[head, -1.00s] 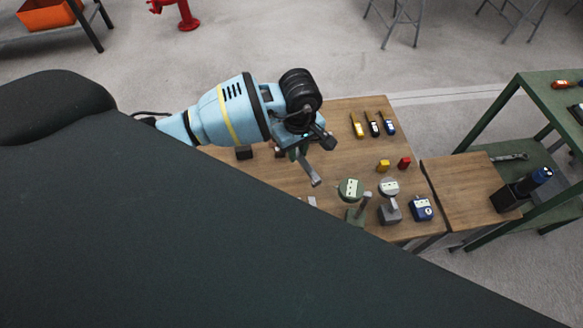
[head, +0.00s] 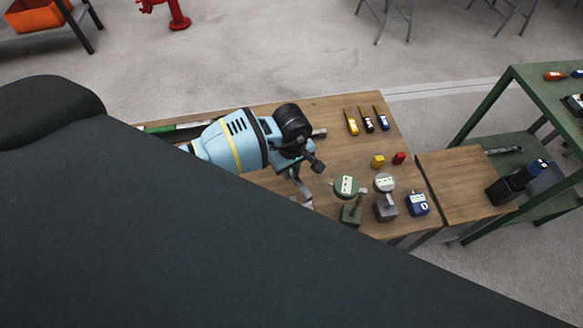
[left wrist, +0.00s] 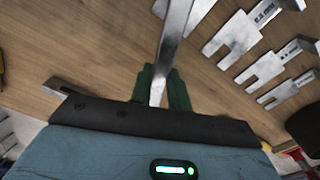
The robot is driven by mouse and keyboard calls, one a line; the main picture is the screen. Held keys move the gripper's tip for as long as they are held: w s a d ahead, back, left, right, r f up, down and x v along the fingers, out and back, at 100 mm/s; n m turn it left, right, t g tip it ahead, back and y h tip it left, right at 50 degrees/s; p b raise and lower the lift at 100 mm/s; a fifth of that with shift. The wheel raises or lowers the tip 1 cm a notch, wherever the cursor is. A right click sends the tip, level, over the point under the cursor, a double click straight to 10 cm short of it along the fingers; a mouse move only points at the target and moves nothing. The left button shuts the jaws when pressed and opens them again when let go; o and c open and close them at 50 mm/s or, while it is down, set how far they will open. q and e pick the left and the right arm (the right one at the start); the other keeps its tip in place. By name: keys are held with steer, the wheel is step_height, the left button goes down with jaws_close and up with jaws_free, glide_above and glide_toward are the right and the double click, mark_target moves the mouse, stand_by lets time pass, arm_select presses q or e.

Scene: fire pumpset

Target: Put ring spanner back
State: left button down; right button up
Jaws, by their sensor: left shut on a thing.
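My left gripper (head: 292,168) is over the wooden workbench, with its light-blue wrist and black joint above it. In the left wrist view its two dark green fingers (left wrist: 164,90) are shut on a bare metal bar, which I take to be the ring spanner (left wrist: 174,42). The spanner runs away from the fingers and out of the top of that view, so its far end is hidden there. In the head view the spanner (head: 302,189) shows as a short grey piece below the gripper. I cannot tell whether it touches the bench. My right gripper is not in view.
Several notched metal pieces (left wrist: 234,38) lie in a row right of the fingers. On the bench (head: 330,130) are screwdrivers (head: 367,121), a yellow block (head: 377,161), a red block (head: 399,158), a green dial gauge (head: 346,187) and a blue box (head: 417,203). My dark body hides the near left.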

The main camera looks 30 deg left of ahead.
arm_select(q)
steer(key=shift+f, duration=0.3)
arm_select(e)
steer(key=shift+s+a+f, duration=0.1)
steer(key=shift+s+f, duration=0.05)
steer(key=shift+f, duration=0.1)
arm_select(q)
steer(key=shift+f+b, duration=0.2)
steer(key=shift+b, duration=0.15)
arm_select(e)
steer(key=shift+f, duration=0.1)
arm_select(q)
steer(key=c, duration=1.3)
jaws_free()
steer(key=shift+r, duration=0.1)
steer(key=shift+r, duration=0.35)
step_height(320, 180, up, 12)
steer(key=shift+r+p, duration=0.15)
steer(key=shift+p, duration=0.65)
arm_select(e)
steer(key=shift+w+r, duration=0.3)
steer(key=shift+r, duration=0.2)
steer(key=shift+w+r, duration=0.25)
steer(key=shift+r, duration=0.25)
